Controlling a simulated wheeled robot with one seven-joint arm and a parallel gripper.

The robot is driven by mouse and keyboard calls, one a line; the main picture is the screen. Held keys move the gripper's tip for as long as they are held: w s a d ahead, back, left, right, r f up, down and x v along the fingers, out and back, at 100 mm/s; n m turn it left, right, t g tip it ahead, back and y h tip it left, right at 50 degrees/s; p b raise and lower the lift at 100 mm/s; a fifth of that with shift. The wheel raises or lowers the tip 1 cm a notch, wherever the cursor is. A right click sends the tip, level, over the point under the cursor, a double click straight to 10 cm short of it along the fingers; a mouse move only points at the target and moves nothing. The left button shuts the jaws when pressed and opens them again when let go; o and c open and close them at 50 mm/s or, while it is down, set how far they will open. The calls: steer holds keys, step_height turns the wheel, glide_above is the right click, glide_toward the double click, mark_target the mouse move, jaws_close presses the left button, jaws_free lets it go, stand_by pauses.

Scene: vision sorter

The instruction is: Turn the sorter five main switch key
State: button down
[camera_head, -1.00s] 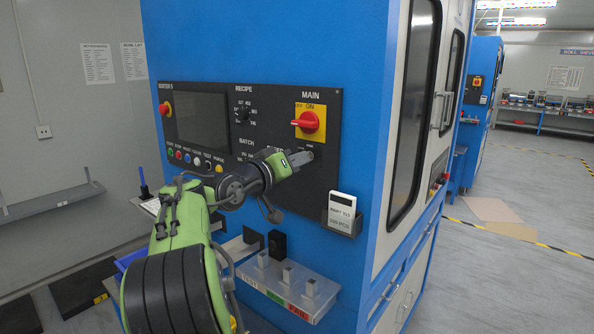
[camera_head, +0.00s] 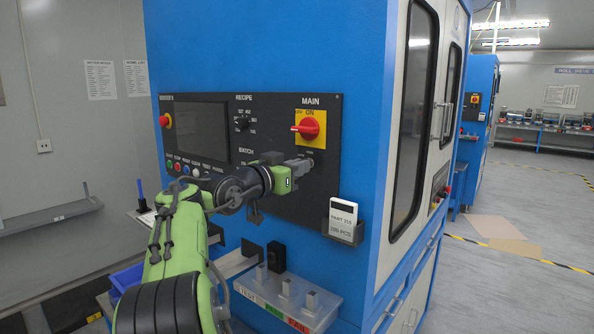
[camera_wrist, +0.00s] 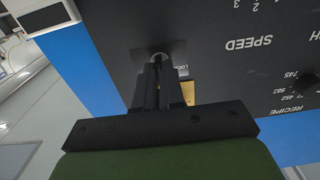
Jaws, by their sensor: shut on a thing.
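The sorter five panel (camera_head: 218,170) is black, on the front of a blue cabinet. Its red main switch (camera_head: 305,128) sits on a yellow plate, its handle pointing left. My gripper (camera_head: 306,165) is at the panel just below that switch.
A clear tray (camera_head: 285,300) with small blocks juts out below. A red emergency button (camera_head: 165,121), a screen (camera_head: 202,130) and a recipe knob (camera_head: 242,123) are on the panel's left part.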

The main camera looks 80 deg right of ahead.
steer(key=shift+f, duration=0.1)
stand_by(0.3)
steer(key=c, duration=1.2)
jaws_free()
steer(key=shift+c, duration=0.2)
steer(key=v, duration=1.5)
steer(key=shift+w+a+b, duration=0.25)
steer(key=shift+a+b, duration=0.05)
steer(key=shift+a, duration=0.05)
